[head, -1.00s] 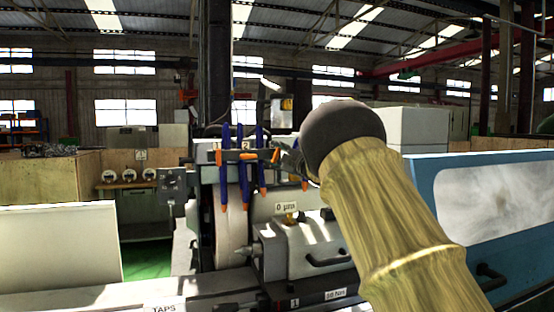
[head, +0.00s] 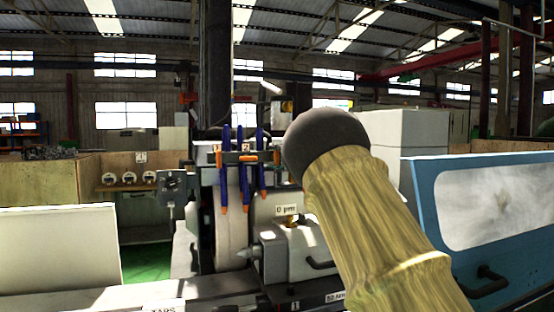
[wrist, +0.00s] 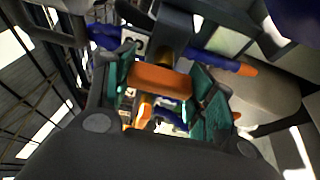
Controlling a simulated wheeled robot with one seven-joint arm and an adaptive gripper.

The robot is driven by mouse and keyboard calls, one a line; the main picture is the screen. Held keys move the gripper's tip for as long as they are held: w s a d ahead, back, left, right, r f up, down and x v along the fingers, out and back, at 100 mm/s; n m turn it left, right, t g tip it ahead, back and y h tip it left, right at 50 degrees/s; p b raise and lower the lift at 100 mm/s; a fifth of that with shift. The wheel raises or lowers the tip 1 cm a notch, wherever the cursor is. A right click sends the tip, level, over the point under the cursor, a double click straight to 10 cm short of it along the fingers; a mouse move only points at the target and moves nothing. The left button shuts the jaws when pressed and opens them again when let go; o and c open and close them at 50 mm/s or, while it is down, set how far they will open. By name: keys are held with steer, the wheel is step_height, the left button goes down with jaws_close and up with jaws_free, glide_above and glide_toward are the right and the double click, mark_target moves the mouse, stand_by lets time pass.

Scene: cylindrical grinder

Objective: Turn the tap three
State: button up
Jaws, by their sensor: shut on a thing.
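Several blue coolant nozzles with orange tips (head: 243,175) hang in front of the pale grinding wheel (head: 229,225) in the head view. Labels 1 and 2 show above them. In the wrist view, a label reading 3 (wrist: 130,40) stands beside an orange tap handle (wrist: 160,80). My gripper (wrist: 163,95) has its teal finger pads on either side of this handle and is shut on it. In the head view my own arm covers the gripper and the area of tap three. The handle's exact angle is hard to tell.
A grey headstock (head: 292,250) with a "0 µm" label stands right of the wheel. A blue-framed guard (head: 480,215) is at the right. A white panel (head: 60,248) is at the left. Blue nozzle pieces crowd the gripper in the wrist view.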

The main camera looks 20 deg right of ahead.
steer(key=shift+d+r, duration=0.1)
steer(key=shift+r, duration=0.05)
steer(key=o, duration=1)
steer(key=shift+d, duration=0.15)
steer(key=shift+a, duration=0.2)
steer(key=shift+s+d+f, duration=0.2)
steer(key=shift+s+d, duration=0.05)
steer(key=v, duration=1.1)
steer(key=shift+s+r, duration=0.1)
steer(key=shift+s, duration=0.05)
